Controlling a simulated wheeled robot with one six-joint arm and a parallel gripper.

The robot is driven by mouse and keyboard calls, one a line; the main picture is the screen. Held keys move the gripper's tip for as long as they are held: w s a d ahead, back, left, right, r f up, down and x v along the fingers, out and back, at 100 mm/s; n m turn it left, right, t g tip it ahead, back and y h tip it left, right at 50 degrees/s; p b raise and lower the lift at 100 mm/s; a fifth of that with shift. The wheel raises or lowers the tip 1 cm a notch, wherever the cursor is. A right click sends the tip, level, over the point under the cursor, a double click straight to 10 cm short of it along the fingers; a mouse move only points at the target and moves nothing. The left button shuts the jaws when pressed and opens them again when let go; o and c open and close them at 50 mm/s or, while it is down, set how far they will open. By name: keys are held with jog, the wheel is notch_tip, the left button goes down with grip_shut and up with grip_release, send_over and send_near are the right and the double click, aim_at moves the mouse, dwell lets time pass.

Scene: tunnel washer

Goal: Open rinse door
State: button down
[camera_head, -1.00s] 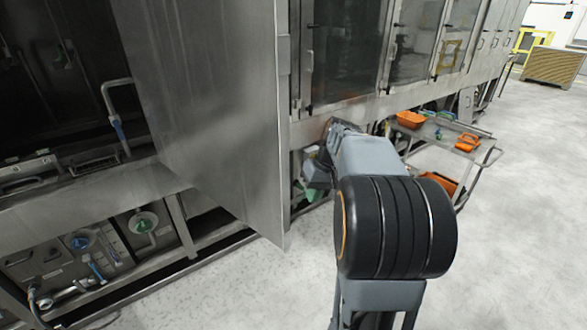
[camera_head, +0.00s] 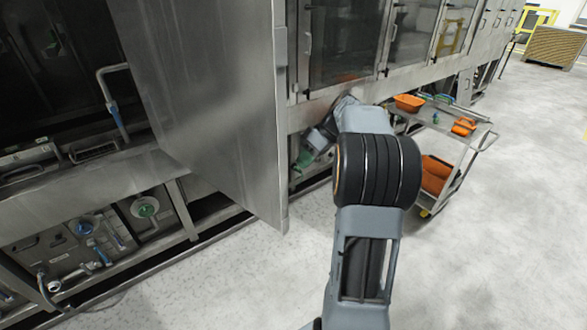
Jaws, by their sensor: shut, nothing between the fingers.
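A large plain steel door (camera_head: 215,100) stands swung out from the washer front, with the dark open compartment (camera_head: 50,60) to its left. Nothing readable marks it as the rinse door. To its right, glass-panelled doors (camera_head: 345,45) with upright handles look shut. My arm reaches forward to the right of the steel door's free edge, low in front of the glass doors. My gripper's fingers cannot be made out; the forearm and wrist hide that spot. I cannot tell whether anything touches the door.
A steel cart (camera_head: 455,150) with orange bins (camera_head: 408,102) stands right of my arm. Valves and pipes (camera_head: 85,235) fill the lower frame at left. The grey floor (camera_head: 500,240) at right is clear.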

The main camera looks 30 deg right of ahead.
jog(key=shift+s+a+f+p, duration=0.2)
jog(key=shift+a+p, duration=0.05)
jog(key=shift+a, duration=0.5)
jog(key=shift+s+a+f+p, duration=0.15)
jog(key=shift+s+a+p, duration=0.1)
jog(key=shift+a, duration=0.5)
jog(key=shift+s+a+f+p, duration=0.2)
jog(key=shift+a+p, duration=0.05)
jog(key=shift+a, duration=0.5)
